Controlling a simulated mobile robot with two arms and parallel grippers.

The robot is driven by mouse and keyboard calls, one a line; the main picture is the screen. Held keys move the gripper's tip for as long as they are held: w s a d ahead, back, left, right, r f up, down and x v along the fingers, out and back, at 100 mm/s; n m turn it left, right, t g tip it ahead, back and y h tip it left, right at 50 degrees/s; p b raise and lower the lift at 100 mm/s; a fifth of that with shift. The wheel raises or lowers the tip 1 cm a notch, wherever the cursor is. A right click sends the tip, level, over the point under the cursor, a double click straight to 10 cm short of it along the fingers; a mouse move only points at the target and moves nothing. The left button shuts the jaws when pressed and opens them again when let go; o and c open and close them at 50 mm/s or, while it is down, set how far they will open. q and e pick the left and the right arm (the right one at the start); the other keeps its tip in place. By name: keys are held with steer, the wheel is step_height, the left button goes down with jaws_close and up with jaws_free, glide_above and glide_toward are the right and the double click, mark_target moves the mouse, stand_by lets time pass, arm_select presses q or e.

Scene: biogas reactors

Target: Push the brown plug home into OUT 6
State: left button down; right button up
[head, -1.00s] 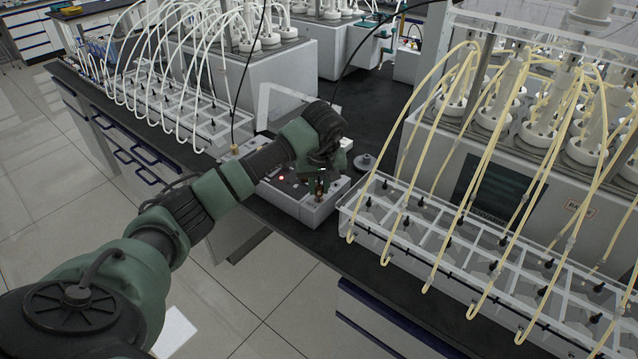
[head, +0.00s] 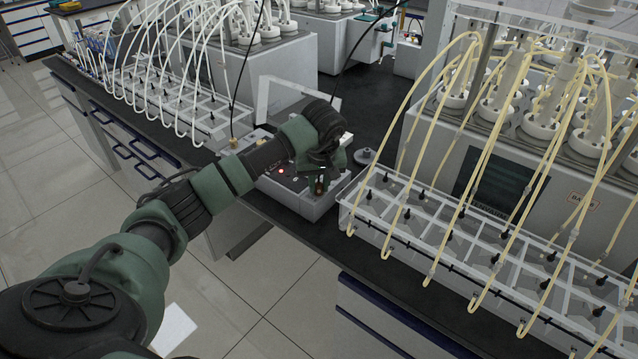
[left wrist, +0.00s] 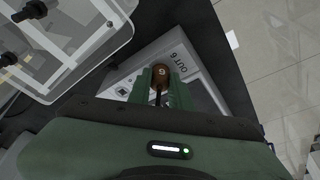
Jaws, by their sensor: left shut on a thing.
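The brown plug (left wrist: 160,76) shows between the two green fingers of my left gripper (left wrist: 161,92) in the left wrist view; the gripper is shut on it. A pale "6" is on its top, and a dark lead runs back from it. The grey box (left wrist: 203,92) under it carries the label OUT 6 (left wrist: 180,55) beside the plug. In the head view my left gripper (head: 322,178) is over the front right part of the grey box (head: 307,208). The socket is hidden under the plug, and I cannot tell how deep the plug sits. My right gripper is not in view.
A clear rack (head: 440,235) with yellow tubes stands close to the right of the box. A rack with white tubes (head: 165,110) stands at the left. A small grey round part (head: 365,157) lies on the black bench behind. A red light (head: 281,171) glows on the box.

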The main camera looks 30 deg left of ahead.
arm_select(q)
steer(key=c, duration=1.2)
jaws_free()
steer(key=b+v, duration=0.1)
steer(key=v, duration=0.6)
steer(key=shift+r+b, duration=0.35)
steer(key=shift+s, duration=0.1)
